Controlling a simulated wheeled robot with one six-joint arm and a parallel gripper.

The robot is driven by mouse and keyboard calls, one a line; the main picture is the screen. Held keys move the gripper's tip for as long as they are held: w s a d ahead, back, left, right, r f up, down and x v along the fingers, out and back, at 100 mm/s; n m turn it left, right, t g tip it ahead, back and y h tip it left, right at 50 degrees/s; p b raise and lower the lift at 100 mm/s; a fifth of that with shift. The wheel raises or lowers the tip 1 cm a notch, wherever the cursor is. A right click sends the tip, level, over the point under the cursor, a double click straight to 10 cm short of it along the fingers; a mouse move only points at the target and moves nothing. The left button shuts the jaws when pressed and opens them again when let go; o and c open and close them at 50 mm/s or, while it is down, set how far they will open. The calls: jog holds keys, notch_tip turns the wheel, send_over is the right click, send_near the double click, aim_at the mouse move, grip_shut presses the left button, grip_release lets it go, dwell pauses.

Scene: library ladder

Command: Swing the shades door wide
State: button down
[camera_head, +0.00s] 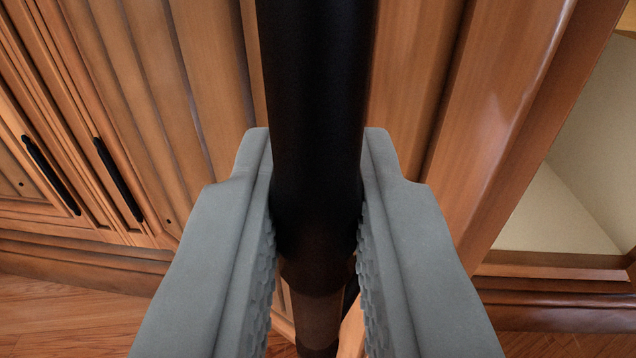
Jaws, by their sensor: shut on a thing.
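A black vertical bar handle (318,90) runs down the middle of the view, close to the camera. My gripper (317,160) is shut on it, with one grey finger on each side. The handle stands in front of a brown wooden panelled door (218,70). The door appears turned out at an angle, with a pale open interior (560,205) showing past its right edge. The handle's lower end is partly hidden between the fingers.
More wooden cabinet doors with two slim black handles, one (50,175) and another (118,180), stand at the left. A wooden ledge (560,285) borders the open interior at the lower right. Wooden floor (70,322) shows at the lower left.

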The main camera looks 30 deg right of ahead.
jog(key=s+a+h, duration=0.1)
jog(key=a, duration=1.5)
jog(key=shift+s+m+g, duration=0.15)
jog(key=shift+m+g, duration=0.15)
jog(key=shift+m, duration=0.1)
jog(key=c, duration=1.4)
grip_release()
jog(key=shift+s, duration=0.1)
jog(key=v, duration=1.7)
jog(key=shift+a, duration=0.2)
jog(key=shift+s, duration=0.1)
